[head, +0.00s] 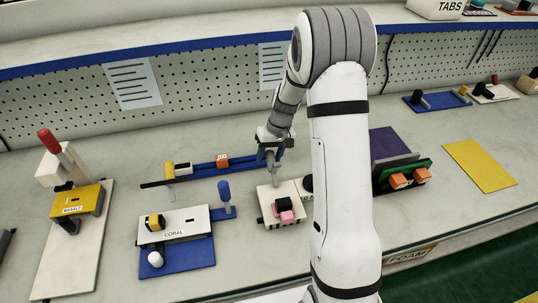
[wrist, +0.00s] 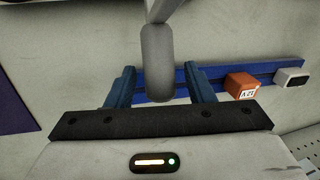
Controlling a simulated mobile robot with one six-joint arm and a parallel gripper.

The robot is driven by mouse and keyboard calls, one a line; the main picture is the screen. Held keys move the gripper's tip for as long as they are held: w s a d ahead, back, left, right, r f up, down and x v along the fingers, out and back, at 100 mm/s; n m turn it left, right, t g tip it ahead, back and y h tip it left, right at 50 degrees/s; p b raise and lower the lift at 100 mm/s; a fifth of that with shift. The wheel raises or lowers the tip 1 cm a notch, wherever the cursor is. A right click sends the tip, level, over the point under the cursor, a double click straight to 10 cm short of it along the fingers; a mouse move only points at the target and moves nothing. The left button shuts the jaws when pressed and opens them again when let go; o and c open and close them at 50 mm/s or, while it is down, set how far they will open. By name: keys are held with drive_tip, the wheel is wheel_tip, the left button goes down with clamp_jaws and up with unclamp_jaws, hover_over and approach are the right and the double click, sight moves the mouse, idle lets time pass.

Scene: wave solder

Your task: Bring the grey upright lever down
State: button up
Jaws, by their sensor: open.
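The grey upright lever (head: 271,164) rises from a small white box (head: 291,220) in the middle of the head view. In the wrist view its thick rounded grey grip (wrist: 157,55) stands between my two blue fingers, with a paler stem at the top of the picture. My gripper (head: 270,150) is open around the upper part of the lever, and it also shows in the wrist view (wrist: 160,88). A gap shows on both sides of the grip. The lever's lower stem is partly hidden in the head view.
A blue rail (head: 204,168) with an orange block (head: 222,161) lies behind and left. Pink and black pieces (head: 285,212) sit on the white box. The CORAL fixture (head: 190,219) with a blue-knobbed lever (head: 224,191) is left. A green plate with orange pieces (head: 402,180) is right.

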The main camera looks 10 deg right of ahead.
drive_tip(key=shift+c, duration=0.6)
clamp_jaws()
drive_tip(key=shift+a, duration=0.1)
